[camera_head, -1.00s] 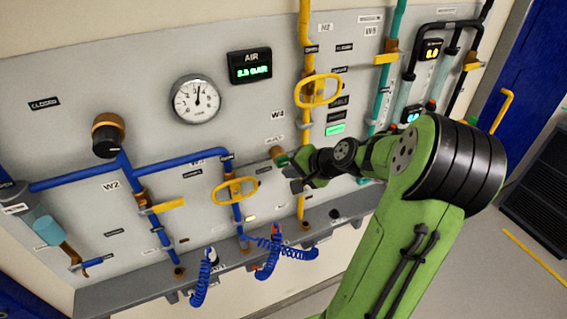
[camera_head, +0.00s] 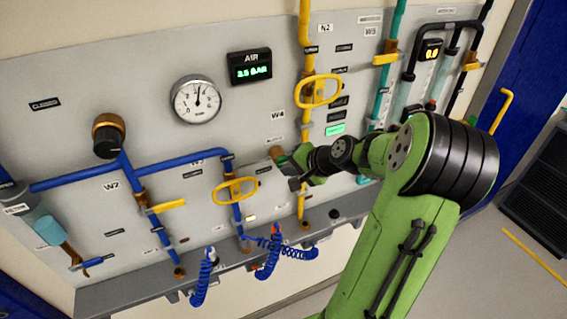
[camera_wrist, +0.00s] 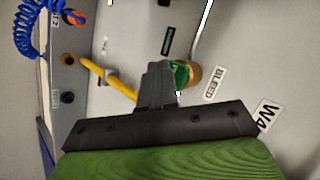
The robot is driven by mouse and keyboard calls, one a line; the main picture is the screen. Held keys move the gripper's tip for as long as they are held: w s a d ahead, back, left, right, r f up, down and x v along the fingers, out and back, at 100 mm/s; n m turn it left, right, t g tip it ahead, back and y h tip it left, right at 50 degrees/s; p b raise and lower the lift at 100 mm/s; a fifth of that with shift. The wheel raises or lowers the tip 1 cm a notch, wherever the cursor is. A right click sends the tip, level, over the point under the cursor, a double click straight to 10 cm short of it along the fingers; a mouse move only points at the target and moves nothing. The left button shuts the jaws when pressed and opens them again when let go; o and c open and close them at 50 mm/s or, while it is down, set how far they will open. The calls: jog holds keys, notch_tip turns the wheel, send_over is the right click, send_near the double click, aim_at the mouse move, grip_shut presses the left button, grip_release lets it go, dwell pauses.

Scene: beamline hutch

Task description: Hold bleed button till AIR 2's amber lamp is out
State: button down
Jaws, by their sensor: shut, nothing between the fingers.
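The bleed button is green in a brass collar; the collar (camera_head: 277,153) shows on the panel in the head view. In the wrist view the button (camera_wrist: 181,75) sits beside the BLEED label (camera_wrist: 214,85). My gripper (camera_wrist: 159,68) is shut and empty. Its fingertips overlap the button's edge in the wrist view; I cannot tell whether they touch or press it. In the head view my gripper (camera_head: 294,180) is just below right of the collar.
A yellow valve handle (camera_head: 236,190) and yellow pipe (camera_head: 303,205) flank my gripper. Another yellow handle (camera_head: 318,91) is above. The AIR display (camera_head: 250,68) glows green above a round gauge (camera_head: 196,100). Coiled blue hoses (camera_head: 268,262) hang from the ledge (camera_head: 130,292) below.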

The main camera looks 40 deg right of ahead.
jog(key=shift+w+d, duration=0.15)
jog(key=shift+w, duration=0.45)
dwell(1.6)
jog(key=shift+s, duration=0.15)
dwell(1.6)
jog(key=shift+s+a, duration=0.3)
jog(key=shift+s, duration=0.5)
jog(key=s, duration=0.2)
jog(key=s+a, duration=0.1)
jog(key=s, duration=0.1)
jog(key=shift+s+a, duration=0.2)
jog(key=shift+s, duration=0.2)
